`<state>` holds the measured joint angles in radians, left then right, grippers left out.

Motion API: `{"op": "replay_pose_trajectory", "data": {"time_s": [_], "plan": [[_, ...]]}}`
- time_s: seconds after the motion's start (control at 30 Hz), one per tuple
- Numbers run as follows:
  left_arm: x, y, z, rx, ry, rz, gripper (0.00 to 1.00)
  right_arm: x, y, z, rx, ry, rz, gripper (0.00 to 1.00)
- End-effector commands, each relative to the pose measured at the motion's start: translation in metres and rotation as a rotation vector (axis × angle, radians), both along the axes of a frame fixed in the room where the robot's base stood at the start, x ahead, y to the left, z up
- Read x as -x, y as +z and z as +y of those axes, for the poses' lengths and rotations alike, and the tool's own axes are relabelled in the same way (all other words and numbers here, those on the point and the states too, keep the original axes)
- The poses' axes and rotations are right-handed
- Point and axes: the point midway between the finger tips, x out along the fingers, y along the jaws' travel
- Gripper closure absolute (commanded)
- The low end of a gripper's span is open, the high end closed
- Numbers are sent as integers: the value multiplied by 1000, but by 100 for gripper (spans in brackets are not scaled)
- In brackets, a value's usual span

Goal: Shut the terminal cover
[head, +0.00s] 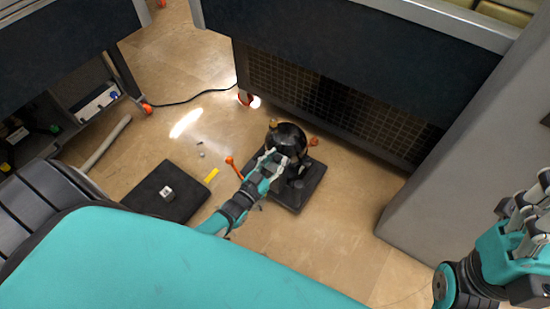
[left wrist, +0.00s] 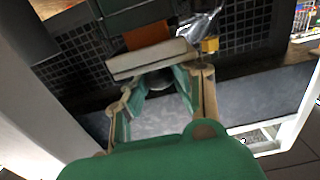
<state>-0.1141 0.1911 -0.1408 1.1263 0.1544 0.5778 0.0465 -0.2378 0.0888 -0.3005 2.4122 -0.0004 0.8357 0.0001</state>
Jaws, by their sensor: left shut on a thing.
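The black vacuum pump (head: 287,140) stands upright on a dark square base (head: 312,186) on the floor. My left gripper (head: 270,163) is at the near left side of the pump and is shut on a part of it. In the left wrist view, my left gripper's fingers (left wrist: 165,92) reach to a pale grey bar-shaped part (left wrist: 152,58), with an orange piece (left wrist: 147,35) behind it. I cannot tell which part is the terminal cover; the fingers hide some of the pump. My right gripper (head: 525,212) is at the right edge, far from the pump.
A dark mat (head: 166,193) with a small white-and-black item (head: 167,193) lies left of the pump, near a yellow strip (head: 211,175). A dark bench (head: 350,65) with a mesh panel stands close behind the pump. A grey cabinet (head: 450,150) stands to its right.

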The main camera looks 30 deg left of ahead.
Motion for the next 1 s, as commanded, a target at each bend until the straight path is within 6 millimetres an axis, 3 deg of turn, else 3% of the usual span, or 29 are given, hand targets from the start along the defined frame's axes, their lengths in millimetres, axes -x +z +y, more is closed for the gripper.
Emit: {"op": "replay_pose_trajectory", "data": {"time_s": [0.5, 0.53, 0.7, 1.0], "plan": [[1, -2, -1, -21, 0, 1, 100, 0, -1, 0, 2, 0, 2, 50], [1, -2, -1, -21, 0, 2, 72, 0, -1, 0, 2, 0, 3, 50], [1, -2, -1, -20, 0, 0, 50, 0, -1, 0, 2, 0, 3, 50], [3, -1, 0, -19, 0, 0, 50, -2, -2, 0, 0, -1, 7, 50]]}}
